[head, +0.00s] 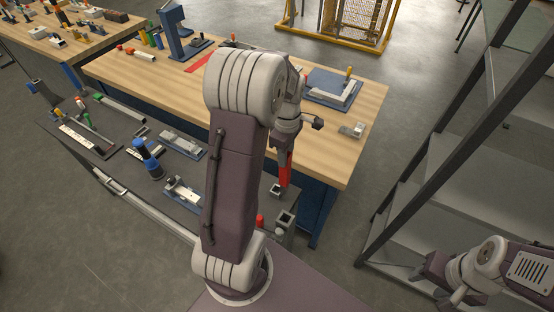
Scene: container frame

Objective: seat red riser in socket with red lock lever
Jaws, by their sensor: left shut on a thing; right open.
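My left gripper (286,150) is shut on the red riser (285,169), a slim upright red piece pointing down in front of the wooden bench. The riser's lower end is near a small grey square socket (276,191) on the dark low table; I cannot tell whether they touch. A taller grey square socket (285,221) stands nearer me, with a small red upright part (260,221) beside it. I cannot tell whether that red part is the lock lever. My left arm hides part of the table. My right gripper (440,287) is open and empty at the lower right.
The dark low table (112,165) also holds a blue-and-black cylinder (150,162) and grey fixtures (182,144). Behind it, the wooden bench (355,104) carries a blue press (176,32) and a blue tray (318,94). A grey metal shelf (425,160) stands at right.

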